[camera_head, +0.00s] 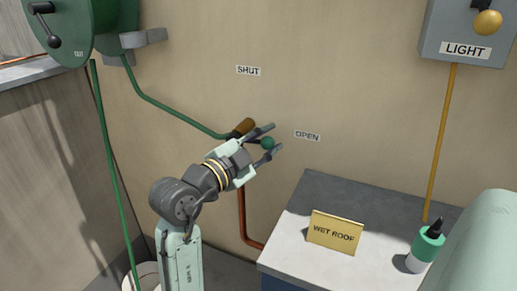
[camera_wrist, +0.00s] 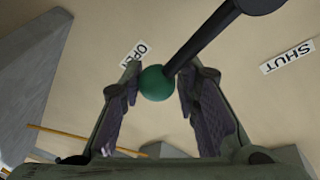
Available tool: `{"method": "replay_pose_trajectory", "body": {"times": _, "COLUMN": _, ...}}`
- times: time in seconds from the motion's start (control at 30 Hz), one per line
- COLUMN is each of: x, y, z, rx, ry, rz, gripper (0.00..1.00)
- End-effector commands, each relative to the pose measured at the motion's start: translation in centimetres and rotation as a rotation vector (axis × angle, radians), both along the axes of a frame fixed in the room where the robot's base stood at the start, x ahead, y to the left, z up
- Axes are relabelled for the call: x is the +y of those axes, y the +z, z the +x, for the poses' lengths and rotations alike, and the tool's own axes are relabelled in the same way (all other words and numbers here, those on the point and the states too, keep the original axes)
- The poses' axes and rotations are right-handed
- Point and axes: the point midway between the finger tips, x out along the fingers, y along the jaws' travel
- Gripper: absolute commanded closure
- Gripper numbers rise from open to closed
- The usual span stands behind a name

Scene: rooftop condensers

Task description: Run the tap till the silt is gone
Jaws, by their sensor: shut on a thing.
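The tap's dark lever ends in a green ball knob (camera_head: 267,143). My gripper (camera_head: 273,138) is shut on this knob, with one finger on each side. In the wrist view the green knob (camera_wrist: 157,83) sits between the fingertips, and the dark lever (camera_wrist: 205,42) runs to the upper right. The lever's end is near the OPEN label (camera_head: 307,135); the SHUT label (camera_head: 248,71) is higher on the wall. A brown tap part (camera_head: 243,128) shows behind my gripper. A white bucket (camera_head: 147,274) is partly hidden at the bottom. I see no water or silt.
A counter (camera_head: 285,235) on the right bears a WET ROOF sign (camera_head: 335,231) and a green-and-white bottle (camera_head: 425,249). A LIGHT switch box (camera_head: 467,35) is at upper right. A green drum with a lever (camera_head: 60,30) is at upper left. A copper pipe (camera_head: 243,215) runs down the wall.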

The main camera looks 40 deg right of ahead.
Motion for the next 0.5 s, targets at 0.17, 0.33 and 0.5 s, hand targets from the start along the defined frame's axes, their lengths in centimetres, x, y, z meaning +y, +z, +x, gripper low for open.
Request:
{"method": "replay_pose_trajectory", "body": {"times": 0.17, "x": 0.11, "y": -0.01, "z": 0.17, "rx": 0.060, "ry": 0.000, "rz": -0.013, "gripper": 1.00}}
{"method": "replay_pose_trajectory", "body": {"times": 0.33, "x": 0.11, "y": 0.01, "z": 0.19, "rx": 0.062, "ry": 0.001, "rz": -0.013, "gripper": 1.00}}
{"method": "replay_pose_trajectory", "body": {"times": 0.5, "x": 0.11, "y": 0.05, "z": 0.20, "rx": 0.061, "ry": 0.001, "rz": -0.014, "gripper": 0.65}}
